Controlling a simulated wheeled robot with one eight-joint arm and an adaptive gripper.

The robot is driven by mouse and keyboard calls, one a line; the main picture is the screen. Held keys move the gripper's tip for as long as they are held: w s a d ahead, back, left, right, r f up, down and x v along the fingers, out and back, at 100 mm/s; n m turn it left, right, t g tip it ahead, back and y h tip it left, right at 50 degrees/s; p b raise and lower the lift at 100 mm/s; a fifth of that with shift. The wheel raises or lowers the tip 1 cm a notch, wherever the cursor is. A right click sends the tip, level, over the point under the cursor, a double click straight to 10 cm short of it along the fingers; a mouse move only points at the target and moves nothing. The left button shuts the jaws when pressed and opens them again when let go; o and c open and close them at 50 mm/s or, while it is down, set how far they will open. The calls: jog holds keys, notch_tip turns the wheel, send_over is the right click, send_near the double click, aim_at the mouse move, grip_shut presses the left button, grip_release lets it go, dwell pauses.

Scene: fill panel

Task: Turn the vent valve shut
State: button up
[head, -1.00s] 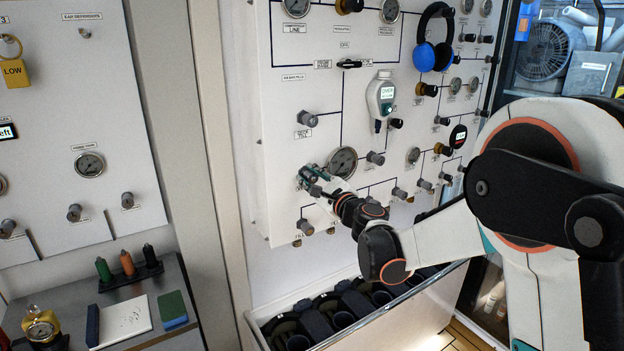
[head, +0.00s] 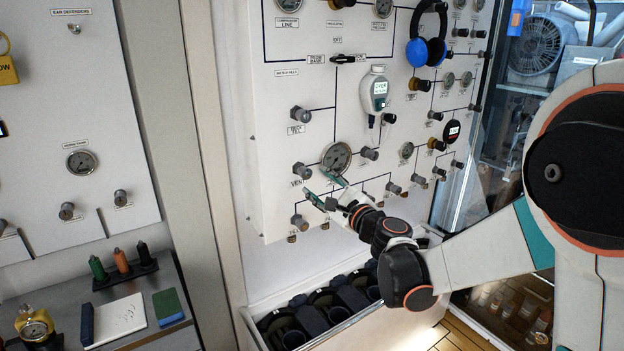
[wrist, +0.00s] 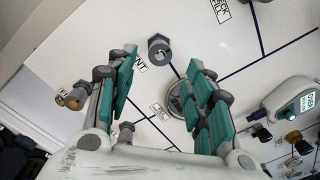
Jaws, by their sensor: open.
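The vent valve is a grey knob (head: 302,170) low on the left of the white panel, with a partly readable "VEN..." label below it. In the wrist view the same knob (wrist: 160,48) shows end-on, ahead of the fingertips and apart from them. I cannot tell how far it is turned. My gripper (head: 323,188) is open and empty, just right of and below the knob in the head view. In the wrist view my gripper's (wrist: 163,80) two green-padded fingers stand wide apart, with bare panel between them.
A round gauge (head: 336,157) is right of the knob, partly behind a finger in the wrist view. Another grey knob (head: 298,220) sits below. A handheld meter (head: 377,92) and blue headphones (head: 427,45) hang on the panel. An open bin (head: 330,315) stands underneath.

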jog(key=shift+v, duration=1.95)
jog(key=s+d+n+g+h, duration=0.2)
jog(key=s+n+g, duration=0.3)
jog(key=s+n, duration=0.8)
jog(key=s+d+f+n+g+h, duration=0.2)
jog(key=s+d+f+n+h, duration=0.1)
jog(key=s+d, duration=0.4)
jog(key=s+d+f+n+g+h, duration=0.1)
jog(key=s+d+f+n+h, duration=0.3)
jog(key=s, duration=0.9)
jog(key=d, duration=0.3)
jog(key=shift+s+d+f+n+g+h, duration=0.3)
jog(key=shift+s+d+n+g+h, duration=0.05)
jog(key=shift+s+n+g+h, duration=0.05)
jog(key=shift+a+r, duration=0.1)
jog(key=shift+r, duration=0.05)
